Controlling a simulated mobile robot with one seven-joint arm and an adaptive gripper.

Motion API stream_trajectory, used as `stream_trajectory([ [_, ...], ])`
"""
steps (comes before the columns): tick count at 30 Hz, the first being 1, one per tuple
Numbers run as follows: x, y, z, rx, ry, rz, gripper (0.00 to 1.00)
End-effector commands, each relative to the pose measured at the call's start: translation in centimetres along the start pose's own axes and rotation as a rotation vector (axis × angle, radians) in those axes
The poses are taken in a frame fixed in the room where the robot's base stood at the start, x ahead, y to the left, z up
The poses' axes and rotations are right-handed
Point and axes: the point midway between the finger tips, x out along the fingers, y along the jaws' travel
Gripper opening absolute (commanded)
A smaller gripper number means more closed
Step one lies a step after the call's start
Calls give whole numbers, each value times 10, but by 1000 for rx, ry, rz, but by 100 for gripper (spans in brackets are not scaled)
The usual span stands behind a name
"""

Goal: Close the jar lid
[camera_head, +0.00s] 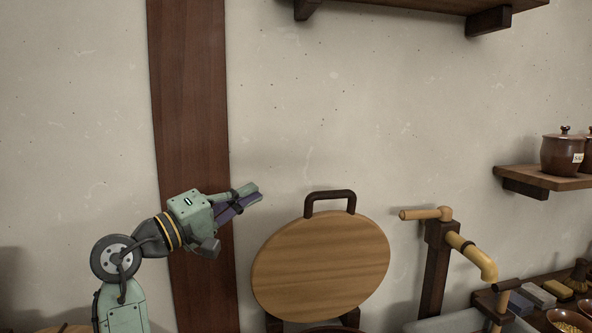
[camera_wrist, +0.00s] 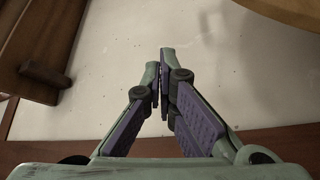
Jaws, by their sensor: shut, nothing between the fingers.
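A round, light wooden lid (camera_head: 322,268) with a dark handle (camera_head: 330,201) on its upper edge stands raised and tilted at lower centre in the head view. Below it, a dark jar rim (camera_head: 331,328) just shows at the bottom edge; the rest of the jar is out of frame. My gripper (camera_head: 256,192) is shut and empty, left of the lid and apart from it, at about the handle's height. In the wrist view my gripper's fingers (camera_wrist: 164,75) are together. A light wooden edge (camera_wrist: 288,12), probably the lid, shows at top right.
A dark wooden post (camera_head: 190,120) runs up the wall behind my arm. A bamboo spout (camera_head: 468,252) on a post (camera_head: 436,265) stands right of the lid. A shelf (camera_head: 545,180) at right holds brown lidded jars (camera_head: 561,154). Bowls and blocks sit at lower right.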

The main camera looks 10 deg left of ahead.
Motion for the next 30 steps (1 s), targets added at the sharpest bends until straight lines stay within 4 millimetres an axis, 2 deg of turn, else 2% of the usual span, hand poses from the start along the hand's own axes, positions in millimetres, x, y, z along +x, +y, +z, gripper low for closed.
stream_trajectory([
  [5,14,2,7,-38,-49,-2,0],
  [8,30,3,8,-36,-49,-2,0],
  [19,108,4,10,-34,-46,-2,0],
  [21,98,2,22,-32,-42,-1,0],
  [24,93,3,34,-32,-42,-1,0],
  [30,88,2,47,-32,-42,-1,0],
])
